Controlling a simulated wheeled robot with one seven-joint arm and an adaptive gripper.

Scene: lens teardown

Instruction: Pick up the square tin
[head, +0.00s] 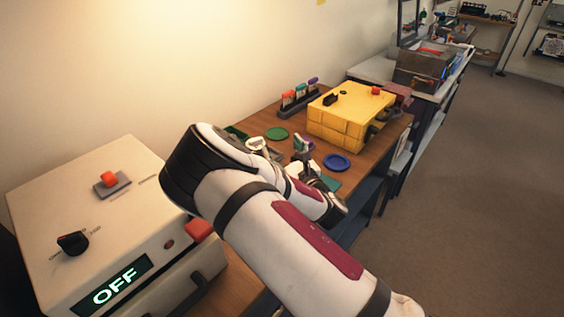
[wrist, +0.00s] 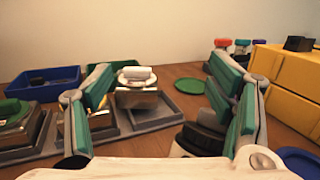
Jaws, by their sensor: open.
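My gripper (wrist: 162,78) is open, its green-padded fingers spread wide with nothing held between them. In the head view my gripper (head: 304,158) is over the wooden table, partly hidden by my arm. Between the fingers in the wrist view, farther off, a metallic square-sided tin (wrist: 138,100) stands in a grey tray, with a pale round piece and a white roll on top. A second square-sided metallic thing with a green top (wrist: 15,112) sits at the tray's left. I cannot tell for certain which is the square tin.
A black round part (wrist: 200,138) is close to the right finger. A grey tray (wrist: 165,112), blue bin (wrist: 45,90), green disc (wrist: 190,86) and blue disc (head: 338,162) lie around. A yellow box (head: 352,112) stands at right. A white machine reading OFF (head: 95,215) is at left.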

